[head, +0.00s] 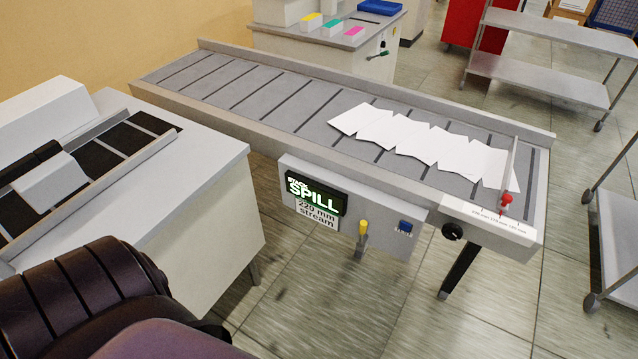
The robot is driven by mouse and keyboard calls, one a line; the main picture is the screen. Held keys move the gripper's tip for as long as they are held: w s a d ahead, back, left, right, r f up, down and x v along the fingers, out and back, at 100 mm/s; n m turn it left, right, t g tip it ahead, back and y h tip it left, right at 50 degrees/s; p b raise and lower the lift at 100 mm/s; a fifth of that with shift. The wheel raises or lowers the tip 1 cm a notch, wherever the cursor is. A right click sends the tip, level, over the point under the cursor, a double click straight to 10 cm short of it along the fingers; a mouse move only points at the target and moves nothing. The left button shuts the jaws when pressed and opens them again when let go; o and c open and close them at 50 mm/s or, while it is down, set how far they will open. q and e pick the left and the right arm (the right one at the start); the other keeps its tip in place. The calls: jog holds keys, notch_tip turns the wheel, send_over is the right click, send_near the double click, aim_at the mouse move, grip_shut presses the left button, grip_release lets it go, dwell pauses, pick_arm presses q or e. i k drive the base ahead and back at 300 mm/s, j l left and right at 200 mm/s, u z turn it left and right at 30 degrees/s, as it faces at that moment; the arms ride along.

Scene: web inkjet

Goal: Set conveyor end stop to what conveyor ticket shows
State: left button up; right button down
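The conveyor (240,95) runs from back left to front right. Its end stop (509,160) is a thin upright plate across the belt near the right end, with a red knob (506,200) at its near side. Below the knob is a white scale (497,218) with mm marks too small to read surely. The conveyor ticket (317,214) reads "220 mm stream", under a display (316,195) showing "STACK SPILL" in green. Several overlapping white sheets (420,140) lie on the belt up to the end stop. Neither gripper is in view.
A black knob (452,232), yellow-topped lever (362,232) and blue button (405,226) are on the conveyor's near side. A machine table (215,150) stands left; metal carts (540,80) stand right. Dark rounded shapes fill the lower left. Floor in front of the conveyor is clear.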

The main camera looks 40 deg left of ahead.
aim_at(504, 201)
jog(key=k+j+u, duration=0.1)
jog(key=j+u, duration=0.25)
jog(key=j, duration=0.15)
jog(key=j+u, duration=0.4)
jog(key=k+j, duration=0.05)
jog(key=j, duration=0.05)
